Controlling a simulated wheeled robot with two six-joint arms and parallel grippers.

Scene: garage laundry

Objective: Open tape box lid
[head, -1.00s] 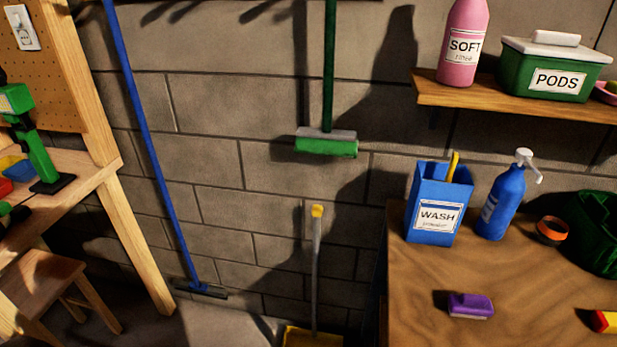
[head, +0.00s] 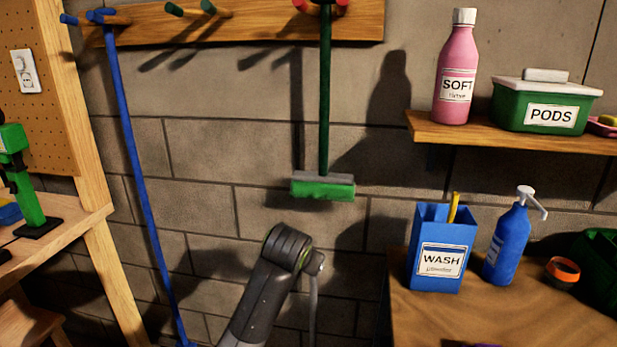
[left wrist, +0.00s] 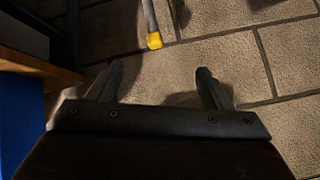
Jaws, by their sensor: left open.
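No box marked as a tape box shows in either view. My left gripper (left wrist: 158,82) is open and empty in the left wrist view, with its two fingers apart in front of the grey block wall. A dark link of my arm rises at the bottom middle of the head view; its gripper does not show there. My right gripper is not in view.
A green PODS box (head: 543,105) with a white lid and a pink SOFT bottle (head: 456,75) stand on the wall shelf (head: 440,130). A blue WASH box (head: 440,255), blue pump bottle (head: 507,245) and orange-black round item (head: 562,271) stand on the wooden top (head: 420,307). A green broom (head: 323,187) hangs on the wall.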

